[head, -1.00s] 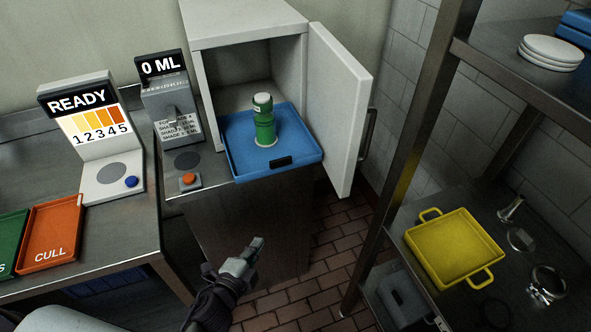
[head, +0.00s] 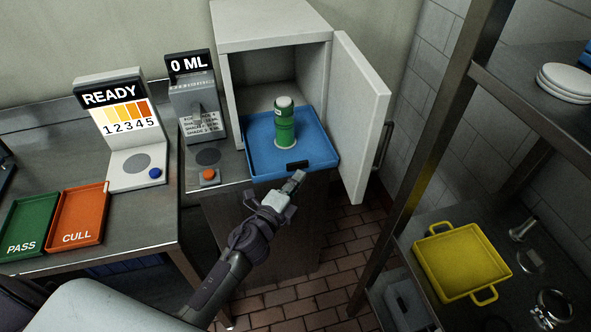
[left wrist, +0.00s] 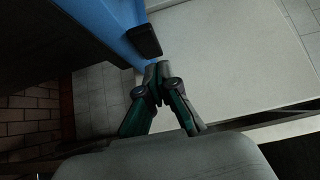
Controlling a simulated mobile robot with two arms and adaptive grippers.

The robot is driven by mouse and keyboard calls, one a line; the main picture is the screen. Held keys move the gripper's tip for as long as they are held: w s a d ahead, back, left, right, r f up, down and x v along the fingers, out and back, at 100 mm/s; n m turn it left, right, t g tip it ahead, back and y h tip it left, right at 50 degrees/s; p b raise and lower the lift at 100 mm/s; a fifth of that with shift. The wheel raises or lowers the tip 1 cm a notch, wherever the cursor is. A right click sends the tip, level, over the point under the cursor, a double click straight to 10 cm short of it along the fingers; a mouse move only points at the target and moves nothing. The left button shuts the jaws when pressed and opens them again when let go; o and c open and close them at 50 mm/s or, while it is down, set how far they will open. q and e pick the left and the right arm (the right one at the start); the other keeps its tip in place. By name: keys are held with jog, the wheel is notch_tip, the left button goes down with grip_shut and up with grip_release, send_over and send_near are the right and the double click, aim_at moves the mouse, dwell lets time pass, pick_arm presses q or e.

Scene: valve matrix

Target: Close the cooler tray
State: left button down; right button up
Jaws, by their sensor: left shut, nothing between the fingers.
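The blue cooler tray (head: 262,165) sticks out of the open white cooler (head: 262,40) in the head view. A green bottle with a white cap (head: 284,127) stands upright on it. A black handle (head: 297,165) is on the tray's front edge; it also shows in the left wrist view (left wrist: 145,37). My left gripper (head: 297,177) is shut and empty, its tips just in front of and below the handle. In the left wrist view the fingertips (left wrist: 158,70) look close to the handle; I cannot tell if they touch. My right gripper is not in view.
The cooler door (head: 358,115) stands open to the right of the tray. A dispenser reading 0 ML (head: 197,110) stands to the left. A metal shelf with a yellow pan (head: 462,262) is at the right. Green (head: 30,225) and orange (head: 80,217) trays lie at left.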

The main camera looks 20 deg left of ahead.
pick_arm(q)
jog(key=shift+w+a, duration=0.6)
jog(key=shift+w, duration=0.15)
jog(key=shift+w, duration=0.1)
